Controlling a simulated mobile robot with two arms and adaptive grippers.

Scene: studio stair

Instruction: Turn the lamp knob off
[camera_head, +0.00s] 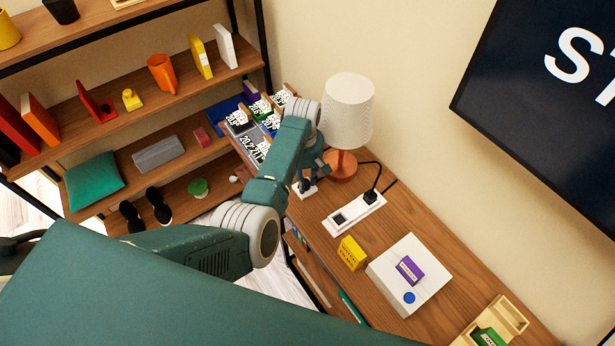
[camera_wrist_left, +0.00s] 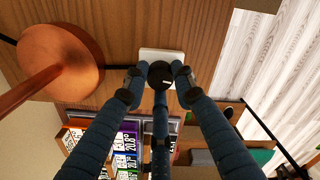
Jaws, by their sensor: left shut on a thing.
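The lamp (camera_head: 347,112) has a white ribbed shade and an orange base (camera_head: 341,166); it stands on the wooden desk near the wall. The lamp base also shows at the left in the left wrist view (camera_wrist_left: 62,62). A black round knob (camera_wrist_left: 160,74) sits on a small white plate (camera_wrist_left: 150,55) on the desk, beside the lamp base. My left gripper (camera_head: 306,186) is down at this plate, its fingers around the knob and shut on it. In the head view the arm and fingers mostly hide the knob. My right gripper is not in view.
A white power strip (camera_head: 354,214) with a black plug lies right of the gripper. A yellow box (camera_head: 352,253) and a white box (camera_head: 410,274) stand nearer on the desk. Price-tagged boxes (camera_head: 240,122) are close behind the arm. Shelves (camera_head: 110,125) fill the left.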

